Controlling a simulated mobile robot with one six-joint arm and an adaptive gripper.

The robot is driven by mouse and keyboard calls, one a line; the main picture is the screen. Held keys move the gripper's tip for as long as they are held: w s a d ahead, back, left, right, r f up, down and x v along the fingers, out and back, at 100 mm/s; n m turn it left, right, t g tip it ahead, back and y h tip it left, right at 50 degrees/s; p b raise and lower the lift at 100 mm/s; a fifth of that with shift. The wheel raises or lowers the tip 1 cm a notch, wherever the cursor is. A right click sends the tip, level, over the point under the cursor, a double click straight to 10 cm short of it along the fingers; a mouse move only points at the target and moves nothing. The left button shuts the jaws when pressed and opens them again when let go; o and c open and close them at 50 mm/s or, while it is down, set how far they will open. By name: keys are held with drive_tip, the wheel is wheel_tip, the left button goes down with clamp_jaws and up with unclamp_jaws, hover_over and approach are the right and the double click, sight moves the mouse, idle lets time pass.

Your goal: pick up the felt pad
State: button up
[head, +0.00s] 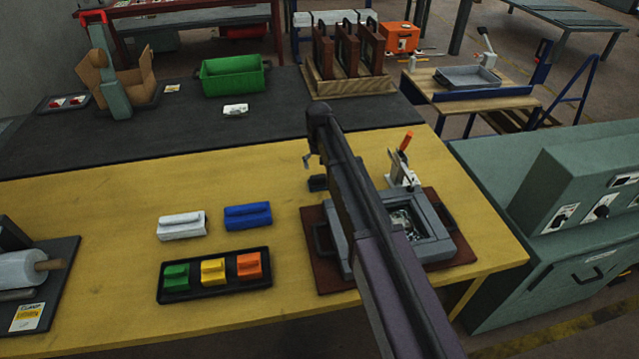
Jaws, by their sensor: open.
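I cannot tell for certain which thing is the felt pad. A white block with a raised ridge (182,226) lies on the yellow table (110,215). A blue block of like shape (247,216) lies just right of it. A black tray (213,294) in front of them holds a green block (176,277), a yellow block (213,271) and an orange block (250,266). My gripper (308,161) is small in the picture, open and empty, above the table to the right of the blue block. My arm hides part of the frame fixture behind it.
Behind are a green bin (232,76), a rack of upright frames (350,85) and a cardboard holder (92,78). A roll stand is at left. The table's left middle is clear.

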sight(318, 176)
drive_tip(key=shift+f, duration=0.2)
drive_tip(key=shift+s+a+f+b, duration=0.15)
drive_tip(key=shift+f+b, duration=2.3)
drive_tip(key=shift+b, duration=0.1)
drive_tip(key=c, duration=1)
